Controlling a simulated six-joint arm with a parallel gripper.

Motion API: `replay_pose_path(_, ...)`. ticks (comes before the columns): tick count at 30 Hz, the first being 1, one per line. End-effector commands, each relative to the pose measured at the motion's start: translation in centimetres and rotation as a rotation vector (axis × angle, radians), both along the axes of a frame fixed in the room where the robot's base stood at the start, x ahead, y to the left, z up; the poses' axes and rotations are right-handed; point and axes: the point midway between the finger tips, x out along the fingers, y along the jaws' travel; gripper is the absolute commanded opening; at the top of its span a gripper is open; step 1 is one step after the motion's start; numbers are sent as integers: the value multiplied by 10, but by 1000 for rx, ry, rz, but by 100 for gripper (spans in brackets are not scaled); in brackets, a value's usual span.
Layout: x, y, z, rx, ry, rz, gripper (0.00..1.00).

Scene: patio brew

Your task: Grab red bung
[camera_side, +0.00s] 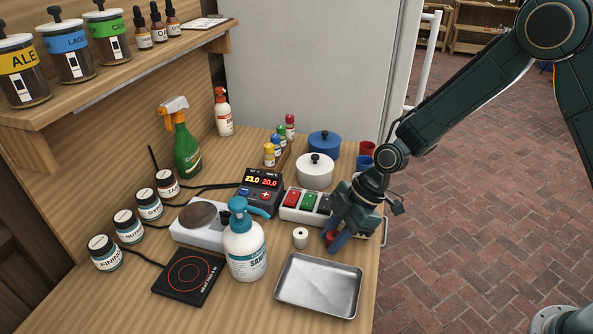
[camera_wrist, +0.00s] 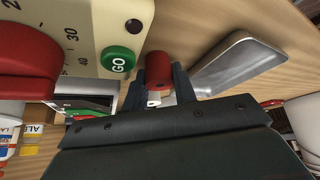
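The red bung (camera_wrist: 158,72) is a small red cylinder with a dark hole in its near end. In the wrist view it shows between the two fingers of my gripper (camera_wrist: 158,82). The fingers are apart, and a gap shows between the bung and the right finger; I cannot tell whether the left finger touches it. In the side view my gripper (camera_side: 336,238) is low over the bench, just right of a white bung (camera_side: 300,237) with a hole. The red bung is mostly or wholly hidden there by the fingers.
A cream timer with a green GO button (camera_wrist: 117,59) and red dial stands close beside my gripper. A metal tray (camera_side: 318,286) lies in front. The switch box (camera_side: 304,206) and white pot (camera_side: 314,170) are behind. The pump bottle (camera_side: 244,250) stands to the left.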

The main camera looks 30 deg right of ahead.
Motion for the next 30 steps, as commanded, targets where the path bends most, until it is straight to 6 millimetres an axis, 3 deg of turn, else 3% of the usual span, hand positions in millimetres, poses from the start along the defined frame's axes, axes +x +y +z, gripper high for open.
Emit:
replay_pose_path(17, 1, 0, 9, 2, -3, 0, 5)
replay_pose_path(23, 1, 0, 30, 0, -5, 0, 5)
replay_pose_path(30, 1, 0, 73, 2, -6, 0, 5)
